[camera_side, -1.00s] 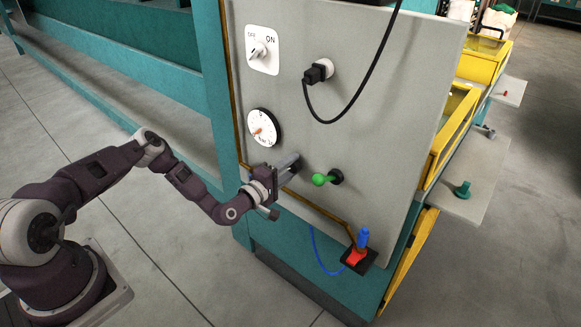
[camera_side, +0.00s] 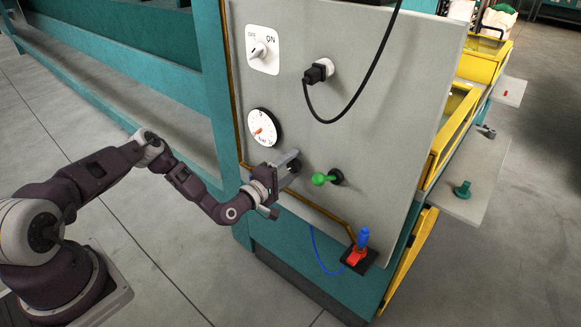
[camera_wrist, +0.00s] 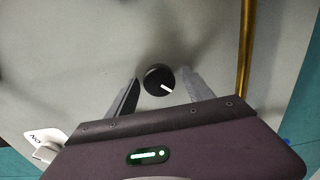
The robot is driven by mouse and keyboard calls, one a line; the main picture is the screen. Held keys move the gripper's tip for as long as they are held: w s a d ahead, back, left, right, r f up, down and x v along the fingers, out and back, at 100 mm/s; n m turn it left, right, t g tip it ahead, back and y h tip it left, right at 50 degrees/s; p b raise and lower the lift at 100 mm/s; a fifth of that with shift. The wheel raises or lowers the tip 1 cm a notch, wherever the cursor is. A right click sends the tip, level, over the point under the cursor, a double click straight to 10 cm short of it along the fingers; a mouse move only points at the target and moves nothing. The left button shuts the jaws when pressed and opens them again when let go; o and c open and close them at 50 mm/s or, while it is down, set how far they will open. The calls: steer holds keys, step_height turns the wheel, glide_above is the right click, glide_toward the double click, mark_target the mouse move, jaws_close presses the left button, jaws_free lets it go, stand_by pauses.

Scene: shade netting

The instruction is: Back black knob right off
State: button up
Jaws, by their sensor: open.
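The black knob (camera_wrist: 159,79) is round, with a white pointer mark aimed to the lower right in the wrist view. It sits on the grey panel (camera_wrist: 60,50). My gripper (camera_wrist: 159,76) is open, with one finger on each side of the knob and a visible gap to each. In the side view my gripper (camera_side: 295,161) is up at the panel, and the knob shows only as a dark patch (camera_side: 296,167) between the fingers, mostly hidden.
A green-balled lever (camera_side: 322,179) is just right of my gripper. A dial gauge (camera_side: 264,128) is above left. An OFF/ON rotary switch (camera_side: 262,50) and a black plug with cable (camera_side: 317,73) are higher.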

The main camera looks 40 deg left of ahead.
steer(key=s, duration=0.7)
steer(key=w+d+r+m+g+h, duration=0.2)
steer(key=d+r+m+g+h, duration=0.4)
steer(key=m, duration=0.6)
steer(key=s+a+r+m+g+y, duration=0.1)
steer(key=s+r+m+g+y, duration=0.15)
steer(key=r, duration=0.35)
steer(key=s+a+r+m+g+y, duration=0.1)
steer(key=s+r+m+y, duration=0.1)
steer(key=s+r, duration=0.3)
steer(key=s+r+g+y, duration=0.2)
steer(key=s+r+y, duration=0.1)
steer(key=s+r, duration=1.05)
steer(key=s+d+m+h, duration=0.1)
steer(key=s+d, duration=0.2)
steer(key=s, duration=1.3)
steer(key=shift+s+f+m+g, duration=0.25)
steer(key=shift+f+m+g, duration=0.1)
steer(key=shift+g, duration=0.1)
